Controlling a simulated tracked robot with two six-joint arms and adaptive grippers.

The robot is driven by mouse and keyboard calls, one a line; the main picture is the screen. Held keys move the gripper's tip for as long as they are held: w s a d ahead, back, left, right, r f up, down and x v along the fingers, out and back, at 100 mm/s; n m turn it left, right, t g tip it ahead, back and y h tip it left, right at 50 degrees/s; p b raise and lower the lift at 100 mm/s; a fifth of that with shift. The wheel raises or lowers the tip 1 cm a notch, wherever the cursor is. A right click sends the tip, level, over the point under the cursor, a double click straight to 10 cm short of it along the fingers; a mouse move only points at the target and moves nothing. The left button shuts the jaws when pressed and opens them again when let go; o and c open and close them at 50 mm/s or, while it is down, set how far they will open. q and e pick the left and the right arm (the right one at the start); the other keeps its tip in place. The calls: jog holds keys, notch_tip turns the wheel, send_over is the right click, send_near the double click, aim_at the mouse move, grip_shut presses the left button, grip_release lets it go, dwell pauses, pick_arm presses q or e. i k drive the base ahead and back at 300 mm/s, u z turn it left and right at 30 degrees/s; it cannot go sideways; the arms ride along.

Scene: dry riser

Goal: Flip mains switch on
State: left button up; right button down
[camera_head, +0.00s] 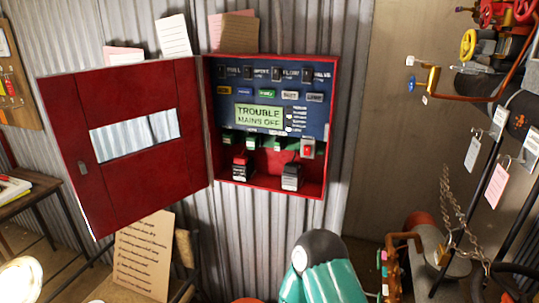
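A red wall cabinet (325,185) hangs on corrugated metal, with its windowed door (130,160) swung open to the left. Its dark blue panel carries a lit green display (260,116) reading "TROUBLE MAINS OFF". Below the panel, a pale switch unit with a red part (307,149) sits at the right; it may be the mains switch, but its label is too small to read. Two black blocks stand on the cabinet floor, the left one (240,168) with red and the right one (291,177) with a grey top. Neither gripper can be made out.
A teal and black rounded body (322,270) rises at the bottom centre, below the cabinet. Pipes, valve wheels (468,45), hanging tags and a chain (450,210) crowd the right. A written board (143,255) leans below the door. The space before the cabinet looks clear.

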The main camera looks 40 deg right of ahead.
aim_at(307, 149)
jog(key=u, duration=0.4)
jog(key=i, duration=0.8)
jog(key=z, duration=1.55)
jog(key=k, duration=0.9)
jog(key=z, duration=0.15)
jog(key=i, duration=0.55)
